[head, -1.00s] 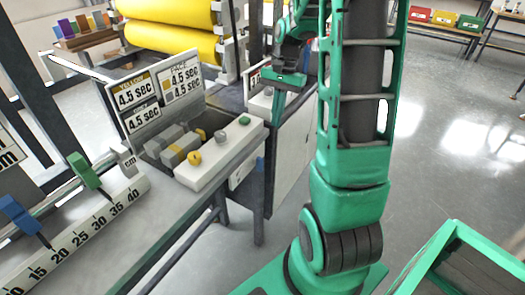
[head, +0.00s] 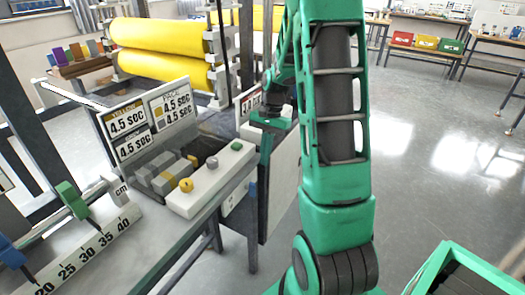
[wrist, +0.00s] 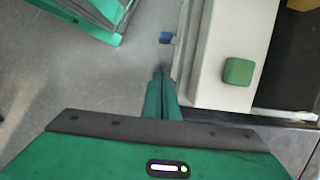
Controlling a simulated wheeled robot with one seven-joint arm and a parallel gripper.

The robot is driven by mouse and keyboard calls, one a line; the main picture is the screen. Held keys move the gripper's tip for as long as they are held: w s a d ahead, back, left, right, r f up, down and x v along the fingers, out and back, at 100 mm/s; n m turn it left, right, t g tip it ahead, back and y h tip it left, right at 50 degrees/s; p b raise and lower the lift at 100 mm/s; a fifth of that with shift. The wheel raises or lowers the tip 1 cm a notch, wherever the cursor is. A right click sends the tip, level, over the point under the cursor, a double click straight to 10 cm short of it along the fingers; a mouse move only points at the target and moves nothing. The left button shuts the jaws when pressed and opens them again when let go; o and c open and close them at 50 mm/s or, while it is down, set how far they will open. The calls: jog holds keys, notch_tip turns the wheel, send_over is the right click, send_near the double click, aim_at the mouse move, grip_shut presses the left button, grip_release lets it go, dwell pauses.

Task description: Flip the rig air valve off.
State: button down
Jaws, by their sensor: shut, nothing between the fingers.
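A small blue lever (wrist: 166,38) sticks out from the side of the white control box (wrist: 212,62) in the wrist view; I take it to be the rig air valve. In the head view the control box (head: 208,184) stands at the bench edge, and its right end is close to my gripper. My gripper (wrist: 161,74) is shut and empty, pointing along the box's side. Its fingertips are a little short of the blue lever and appear apart from it. In the head view my gripper (head: 259,176) hangs just right of the box.
A green button (wrist: 238,71) and a yellow knob (head: 186,185) sit on the box top. Grey and yellow blocks (head: 162,175) lie behind it. A ruler rail (head: 85,245) runs along the bench at left. Open floor (head: 440,160) lies to the right.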

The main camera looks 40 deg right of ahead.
aim_at(252, 190)
jog(key=s+a+f, duration=0.1)
jog(key=a+f, duration=0.3)
jog(key=a, duration=0.1)
jog(key=shift+s+f, duration=0.4)
jog(key=shift+a, duration=0.1)
